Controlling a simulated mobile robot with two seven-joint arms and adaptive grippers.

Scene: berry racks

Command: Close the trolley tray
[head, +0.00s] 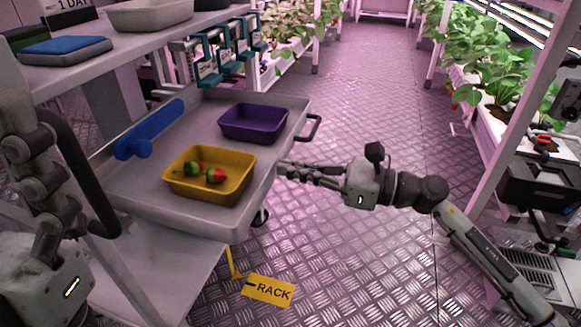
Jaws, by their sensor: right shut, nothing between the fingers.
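The trolley tray (187,213) is a grey, shallow tray. It juts out to the right from the shelved trolley (140,268) over the aisle, with a dark handle (312,128) on its right edge. My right gripper (284,168) is shut and empty. Its fingertips are at the tray's right side, nearer than the handle; I cannot tell if they touch it. My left gripper (18,112) is at the left edge, fingers upward, partly cut off; its opening is unclear.
The tray holds a yellow bin (181,190) with red-and-green berries (215,175), a purple bin (252,122) and a blue tool (150,130). A shelf above holds a blue-topped scale (66,50). The metal-floored aisle (350,80) is clear; plant racks line it.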

